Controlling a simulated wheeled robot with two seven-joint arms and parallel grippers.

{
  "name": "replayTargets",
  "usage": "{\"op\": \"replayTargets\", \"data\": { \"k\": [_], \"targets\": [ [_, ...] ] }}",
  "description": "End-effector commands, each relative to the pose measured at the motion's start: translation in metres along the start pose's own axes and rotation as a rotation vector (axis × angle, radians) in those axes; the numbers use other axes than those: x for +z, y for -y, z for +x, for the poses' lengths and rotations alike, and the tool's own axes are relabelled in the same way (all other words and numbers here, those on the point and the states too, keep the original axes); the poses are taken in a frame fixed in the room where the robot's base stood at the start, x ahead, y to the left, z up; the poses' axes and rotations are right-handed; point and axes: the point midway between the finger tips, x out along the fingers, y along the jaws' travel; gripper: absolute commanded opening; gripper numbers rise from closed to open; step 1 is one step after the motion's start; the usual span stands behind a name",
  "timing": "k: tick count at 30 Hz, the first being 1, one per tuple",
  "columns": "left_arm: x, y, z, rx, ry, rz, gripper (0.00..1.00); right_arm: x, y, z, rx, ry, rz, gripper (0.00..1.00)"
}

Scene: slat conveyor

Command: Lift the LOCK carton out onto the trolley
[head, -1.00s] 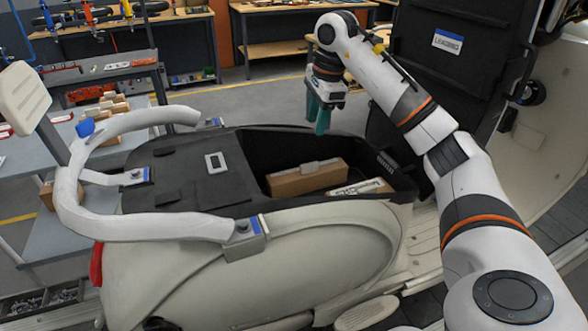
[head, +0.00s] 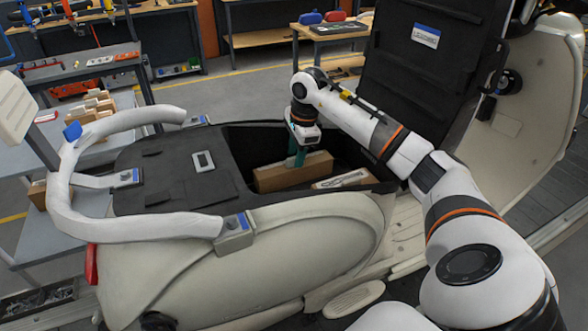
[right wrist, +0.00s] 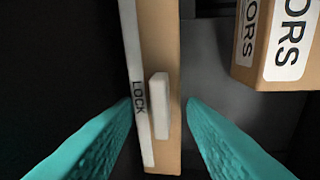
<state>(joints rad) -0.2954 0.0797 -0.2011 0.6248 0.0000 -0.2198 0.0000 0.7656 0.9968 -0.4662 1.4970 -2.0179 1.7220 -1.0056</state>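The LOCK carton (head: 293,174) is a long brown box standing inside the dark open bay of the cream vehicle body. In the right wrist view the LOCK carton (right wrist: 159,60) shows its lettered white strip and a raised white piece on top. My right gripper (head: 298,157) reaches down into the bay at the carton. In the right wrist view its teal fingers (right wrist: 159,102) are apart, one on each side of the carton, with a small gap at the right finger. A grey shelved trolley (head: 70,232) stands at the left. My left gripper is out of view.
A second carton lettered "ORS" (right wrist: 289,40) lies close on the right; it also shows in the head view (head: 342,179). The bay's walls surround both. A white curved rail (head: 60,190) stands between bay and trolley. The raised black lid (head: 405,85) is behind my right arm.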

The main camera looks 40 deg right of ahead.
Motion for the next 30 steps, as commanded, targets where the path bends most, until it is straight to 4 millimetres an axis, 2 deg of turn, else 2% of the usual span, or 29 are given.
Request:
{"op": "replayTargets", "data": {
  "k": [4, 11, 12, 24, 30],
  "targets": [
    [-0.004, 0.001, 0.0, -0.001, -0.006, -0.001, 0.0, 0.0, 0.0, 0.0, 0.0, 0.0, 0.0, 0.38],
    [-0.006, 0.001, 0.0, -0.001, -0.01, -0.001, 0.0, 0.0, 0.0, 0.0, 0.0, 0.0, 0.0, 0.02],
    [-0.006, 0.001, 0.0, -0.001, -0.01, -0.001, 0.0, 0.0, 0.0, 0.0, 0.0, 0.0, 0.0, 0.0],
    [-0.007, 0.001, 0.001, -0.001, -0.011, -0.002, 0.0, 0.0, -0.001, -0.001, 0.001, 0.0, 0.001, 0.0],
    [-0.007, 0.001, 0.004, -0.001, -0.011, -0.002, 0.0, -0.001, -0.004, -0.015, 0.006, -0.002, 0.002, 0.0]
  ]
}}
